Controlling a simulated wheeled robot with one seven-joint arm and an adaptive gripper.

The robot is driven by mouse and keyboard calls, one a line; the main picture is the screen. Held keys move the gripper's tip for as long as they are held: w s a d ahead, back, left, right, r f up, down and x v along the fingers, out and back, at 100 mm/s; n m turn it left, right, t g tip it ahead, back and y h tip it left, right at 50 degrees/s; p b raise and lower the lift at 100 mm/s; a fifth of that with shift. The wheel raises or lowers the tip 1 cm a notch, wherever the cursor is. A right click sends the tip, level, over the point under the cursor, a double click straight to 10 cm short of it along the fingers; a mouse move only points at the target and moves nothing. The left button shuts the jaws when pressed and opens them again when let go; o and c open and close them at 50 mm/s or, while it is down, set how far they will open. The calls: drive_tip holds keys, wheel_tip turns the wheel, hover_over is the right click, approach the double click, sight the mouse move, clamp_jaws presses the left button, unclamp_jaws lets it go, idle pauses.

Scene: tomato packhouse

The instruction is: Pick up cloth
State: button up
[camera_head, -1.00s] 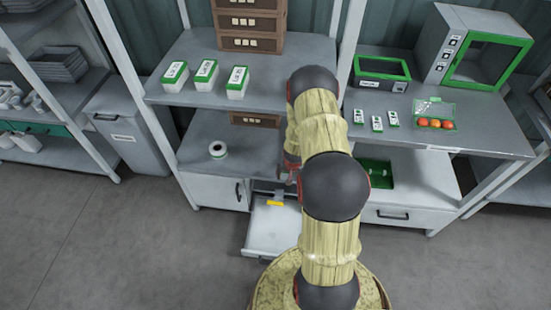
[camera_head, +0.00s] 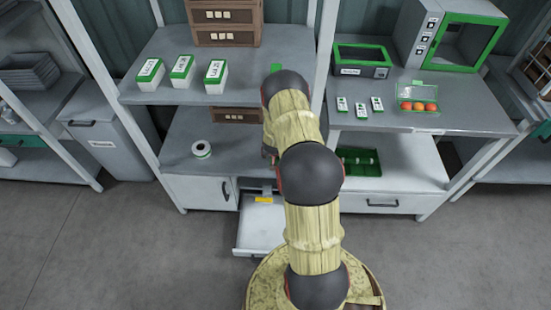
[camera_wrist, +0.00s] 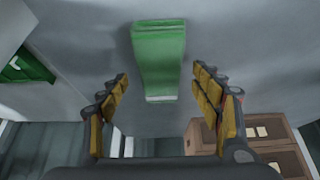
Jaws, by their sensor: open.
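A green, flat, strip-like thing (camera_wrist: 158,50) with a pale near edge, which looks like the folded cloth, lies on a grey surface in the wrist view. A green patch (camera_head: 277,67), probably the same cloth, shows on the upper shelf just behind my arm in the head view; the arm hides the rest. My gripper (camera_wrist: 160,92) is open and empty in the wrist view. Its yellow-padded fingers stand on either side of the cloth's near end, apart from it. The gripper is hidden behind my arm in the head view.
Brown crates (camera_head: 226,22) stand on the upper shelf (camera_head: 150,95), with three green-white boxes (camera_head: 182,67) to the left. A white upright (camera_head: 323,60) stands right of my arm. On the right bench are a green-rimmed box (camera_head: 361,60) and a tomato pack (camera_head: 418,104). An open drawer (camera_head: 262,225) juts out below.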

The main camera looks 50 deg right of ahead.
drive_tip(key=shift+w+d+f, duration=0.1)
drive_tip(key=shift+d+f, duration=0.1)
drive_tip(key=shift+f, duration=0.15)
drive_tip(key=shift+r, duration=0.1)
drive_tip(key=shift+c, duration=1.1)
drive_tip(key=c, duration=1.1)
drive_tip(key=shift+c, duration=0.2)
drive_tip(key=shift+r, duration=0.15)
